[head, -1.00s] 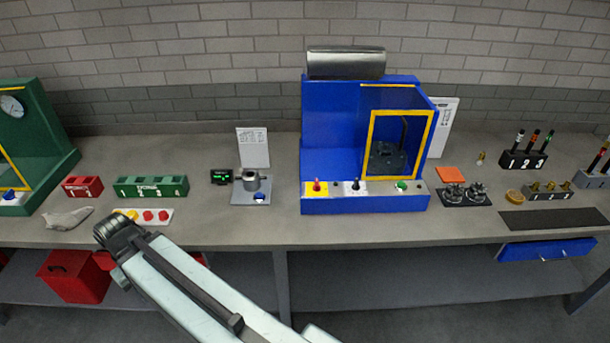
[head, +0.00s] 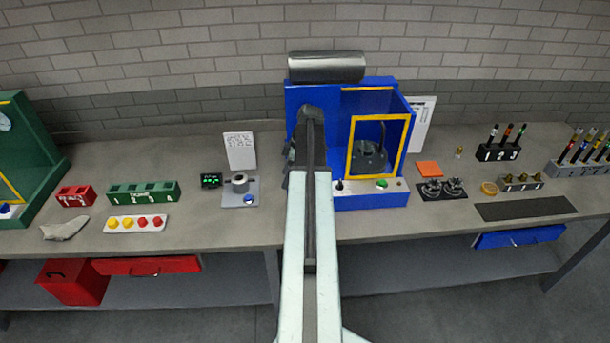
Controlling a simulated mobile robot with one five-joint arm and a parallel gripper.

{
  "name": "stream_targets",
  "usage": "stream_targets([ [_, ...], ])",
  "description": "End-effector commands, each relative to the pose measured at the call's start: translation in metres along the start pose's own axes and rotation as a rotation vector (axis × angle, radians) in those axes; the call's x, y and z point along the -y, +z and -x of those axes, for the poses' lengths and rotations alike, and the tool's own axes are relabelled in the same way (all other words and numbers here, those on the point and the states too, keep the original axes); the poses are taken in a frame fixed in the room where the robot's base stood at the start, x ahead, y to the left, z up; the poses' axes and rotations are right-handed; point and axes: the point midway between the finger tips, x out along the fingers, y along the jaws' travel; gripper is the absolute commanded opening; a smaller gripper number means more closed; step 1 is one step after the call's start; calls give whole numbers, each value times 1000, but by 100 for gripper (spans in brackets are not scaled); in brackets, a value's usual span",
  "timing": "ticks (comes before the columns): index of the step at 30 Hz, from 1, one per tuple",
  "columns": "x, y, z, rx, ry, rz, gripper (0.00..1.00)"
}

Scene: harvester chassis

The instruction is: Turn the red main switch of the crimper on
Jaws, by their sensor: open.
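The blue crimper (head: 345,95) stands on the bench at the centre of the head view. Its red main switch, at the left of the front panel, is hidden behind my raised arm. A black toggle (head: 339,186) and a green button (head: 381,183) show on the panel to the right of the arm. My gripper (head: 289,158) is open and mostly hidden behind my arm; only a dark part shows at the arm's left edge, in front of the crimper's left side. I cannot tell whether it touches the switch.
A small grey fixture with a blue button (head: 239,188) stands left of the crimper, a white card (head: 240,150) behind it. An orange pad (head: 429,168) and dark round parts (head: 441,189) lie to the right. Red (head: 148,265) and blue (head: 519,237) drawers stick out under the bench.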

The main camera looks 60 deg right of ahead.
Motion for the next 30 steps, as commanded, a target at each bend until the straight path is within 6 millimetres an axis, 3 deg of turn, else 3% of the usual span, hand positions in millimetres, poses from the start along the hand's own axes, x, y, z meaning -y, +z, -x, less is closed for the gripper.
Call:
stream_targets([
  [1,-12,28,21,-18,15,18,64],
  [3,-19,56,36,-38,31,54,64],
  [7,-22,80,48,-53,46,89,64],
  [14,-22,83,40,-54,47,95,64],
  [25,-25,82,-21,-53,47,94,64],
  [30,-25,79,-33,-53,47,92,64],
])
